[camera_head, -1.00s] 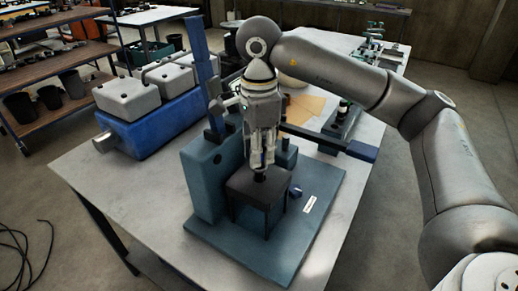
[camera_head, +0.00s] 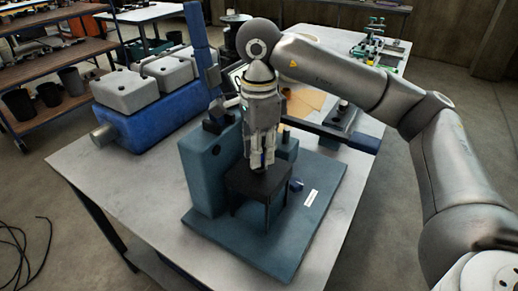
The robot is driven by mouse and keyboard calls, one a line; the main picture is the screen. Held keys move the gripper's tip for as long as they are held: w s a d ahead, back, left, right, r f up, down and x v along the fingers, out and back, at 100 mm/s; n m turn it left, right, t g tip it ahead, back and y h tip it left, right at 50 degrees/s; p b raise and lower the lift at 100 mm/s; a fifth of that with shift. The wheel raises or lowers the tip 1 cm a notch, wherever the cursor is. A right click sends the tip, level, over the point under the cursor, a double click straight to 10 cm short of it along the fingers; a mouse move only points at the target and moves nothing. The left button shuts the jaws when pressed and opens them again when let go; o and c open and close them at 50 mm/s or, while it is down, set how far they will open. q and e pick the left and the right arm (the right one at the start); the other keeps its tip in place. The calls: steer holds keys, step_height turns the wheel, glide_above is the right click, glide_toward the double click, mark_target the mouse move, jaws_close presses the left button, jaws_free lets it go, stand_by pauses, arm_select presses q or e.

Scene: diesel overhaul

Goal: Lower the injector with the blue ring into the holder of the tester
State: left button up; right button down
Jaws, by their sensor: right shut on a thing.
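The tester (camera_head: 205,175) is a teal stand on a teal base plate on the table. Its holder (camera_head: 262,183) is a black block on legs at the front of the stand. My right gripper (camera_head: 262,160) points straight down over the holder, its fingertips close to the holder's top. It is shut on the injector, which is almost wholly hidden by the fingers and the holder. I cannot make out the blue ring or how deep the injector sits. My left gripper is not in view.
A blue engine block with grey covers (camera_head: 155,115) stands left on the table (camera_head: 120,195). A blue upright post (camera_head: 200,55) and a blue horizontal lever (camera_head: 345,138) flank the gripper. The table's front left is clear.

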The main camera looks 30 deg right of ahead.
stand_by(0.4)
steer(key=c, duration=1.2)
jaws_free()
steer(key=shift+o, duration=0.4)
steer(key=o, duration=0.3)
steer(key=shift+r, duration=0.1)
steer(key=shift+r+p, duration=2.15)
steer(key=shift+r, duration=1.3)
